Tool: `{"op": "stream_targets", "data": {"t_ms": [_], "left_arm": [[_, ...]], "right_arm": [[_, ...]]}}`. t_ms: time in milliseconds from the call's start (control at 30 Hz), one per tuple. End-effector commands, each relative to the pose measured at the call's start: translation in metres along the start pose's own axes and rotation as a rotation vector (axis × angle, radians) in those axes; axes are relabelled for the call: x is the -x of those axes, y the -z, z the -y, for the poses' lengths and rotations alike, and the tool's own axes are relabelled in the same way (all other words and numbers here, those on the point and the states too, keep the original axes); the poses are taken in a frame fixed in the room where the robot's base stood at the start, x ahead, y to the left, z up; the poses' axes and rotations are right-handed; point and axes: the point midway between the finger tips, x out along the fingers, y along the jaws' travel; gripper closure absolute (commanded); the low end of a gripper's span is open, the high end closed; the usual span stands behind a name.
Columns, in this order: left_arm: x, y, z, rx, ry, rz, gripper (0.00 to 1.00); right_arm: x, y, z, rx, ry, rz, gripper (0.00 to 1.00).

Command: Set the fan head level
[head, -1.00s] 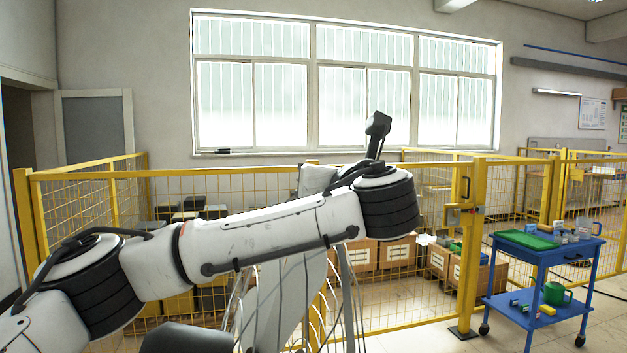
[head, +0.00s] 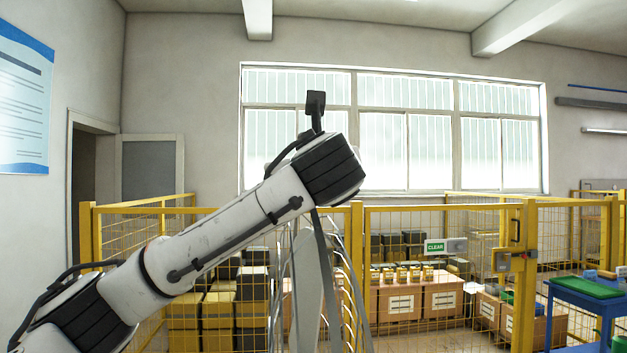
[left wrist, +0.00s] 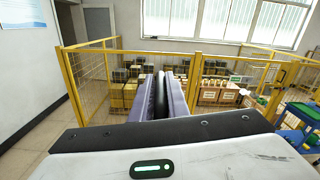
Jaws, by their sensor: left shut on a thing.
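My left gripper (left wrist: 161,80) shows in the left wrist view, its two purple-grey fingers close together on a narrow black part (left wrist: 160,98). I cannot tell from this view what that black part belongs to. In the head view my left arm crosses from the lower left to the middle, and its gripper is hidden. Below and behind its raised joint stands a pale upright shape (head: 305,290) with thin curved wires; it may be the fan head, mostly covered, and its tilt cannot be read. My right gripper is in neither view.
A yellow mesh fence (head: 414,206) runs across behind the arm, with cardboard boxes (head: 400,303) and a green "CLEAR" sign (head: 435,247) by it. A blue cart (head: 590,297) with a green tray (head: 588,286) stands at the right edge.

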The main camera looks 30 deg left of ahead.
Motion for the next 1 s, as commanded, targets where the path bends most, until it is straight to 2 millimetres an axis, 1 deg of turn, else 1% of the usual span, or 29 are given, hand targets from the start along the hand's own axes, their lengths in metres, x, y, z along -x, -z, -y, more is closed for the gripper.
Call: {"op": "stream_targets", "data": {"t_ms": [67,100,167,200,467,567,667,900,967,1000], "left_arm": [[0.000,-0.002,-0.001,0.005,-0.004,0.003,1.00],[0.000,-0.002,-0.001,0.005,-0.004,0.003,0.82],[0.000,-0.001,-0.001,0.004,-0.003,0.002,0.72],[0.000,-0.001,-0.001,0.004,-0.003,0.002,0.69],[0.001,0.000,0.000,0.001,-0.001,0.001,0.69],[0.007,0.001,0.001,0.001,0.002,0.001,0.69],[0.021,0.002,0.001,0.001,0.003,0.002,0.69],[0.069,0.001,0.001,0.002,0.004,0.003,0.69],[0.079,0.001,0.001,0.002,0.003,0.004,0.69],[0.085,0.002,0.000,0.003,0.001,0.004,0.69]], "right_arm": [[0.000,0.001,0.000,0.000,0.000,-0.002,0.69],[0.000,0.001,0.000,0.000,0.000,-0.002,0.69],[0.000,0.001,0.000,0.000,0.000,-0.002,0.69],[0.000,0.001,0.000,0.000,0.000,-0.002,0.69],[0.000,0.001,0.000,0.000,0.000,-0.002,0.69],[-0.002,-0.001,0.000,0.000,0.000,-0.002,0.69],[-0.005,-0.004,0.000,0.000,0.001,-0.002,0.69],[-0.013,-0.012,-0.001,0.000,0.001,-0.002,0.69],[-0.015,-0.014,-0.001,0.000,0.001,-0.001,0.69],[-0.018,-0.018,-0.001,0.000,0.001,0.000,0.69]]}}
